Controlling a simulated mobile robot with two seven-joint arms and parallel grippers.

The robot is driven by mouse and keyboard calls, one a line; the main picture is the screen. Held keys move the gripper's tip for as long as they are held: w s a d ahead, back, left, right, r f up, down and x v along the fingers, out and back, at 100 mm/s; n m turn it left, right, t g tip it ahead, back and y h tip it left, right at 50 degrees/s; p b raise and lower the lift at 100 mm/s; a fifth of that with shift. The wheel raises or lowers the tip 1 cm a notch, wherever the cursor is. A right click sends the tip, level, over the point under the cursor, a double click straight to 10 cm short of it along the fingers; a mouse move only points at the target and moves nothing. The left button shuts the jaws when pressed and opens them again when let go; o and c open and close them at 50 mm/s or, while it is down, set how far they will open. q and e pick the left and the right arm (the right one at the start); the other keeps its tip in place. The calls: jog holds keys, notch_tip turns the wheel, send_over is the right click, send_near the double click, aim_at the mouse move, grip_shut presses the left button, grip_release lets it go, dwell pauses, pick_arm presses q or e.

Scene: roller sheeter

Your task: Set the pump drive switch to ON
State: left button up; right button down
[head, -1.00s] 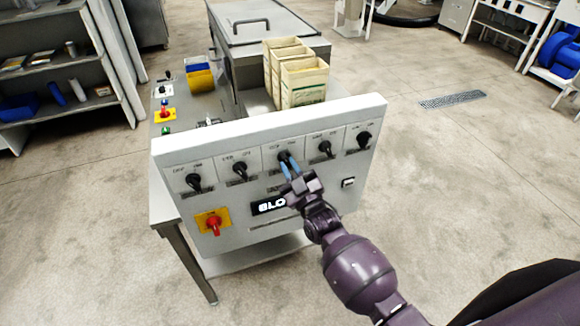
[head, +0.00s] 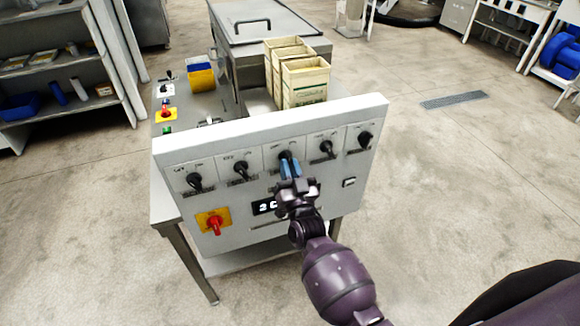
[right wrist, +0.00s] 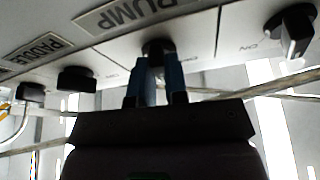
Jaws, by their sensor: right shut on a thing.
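The white control panel (head: 372,180) carries a row of several black rotary switches. My right gripper (head: 290,168) is at the middle switch (head: 285,155), with its blue fingertips over the knob. In the right wrist view the two fingers (right wrist: 156,78) are shut on the sides of this dark knob (right wrist: 157,46), next to a plate reading PUMP (right wrist: 135,14). The fingers hide most of the knob, so I cannot read its exact position. My left gripper is not in view.
Neighbouring black knobs stand close on both sides, at left (head: 241,169) and right (head: 327,149). A red switch on a yellow plate (head: 213,222) is at lower left.

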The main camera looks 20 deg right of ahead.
jog(key=shift+a+r+m+h, duration=0.1)
jog(key=shift+m+h, duration=0.9)
jog(key=shift+m, duration=1)
jog(key=c, duration=1.1)
grip_release()
jog(key=shift+c, duration=0.2)
jog(key=v, duration=1)
jog(key=shift+s+b, duration=0.45)
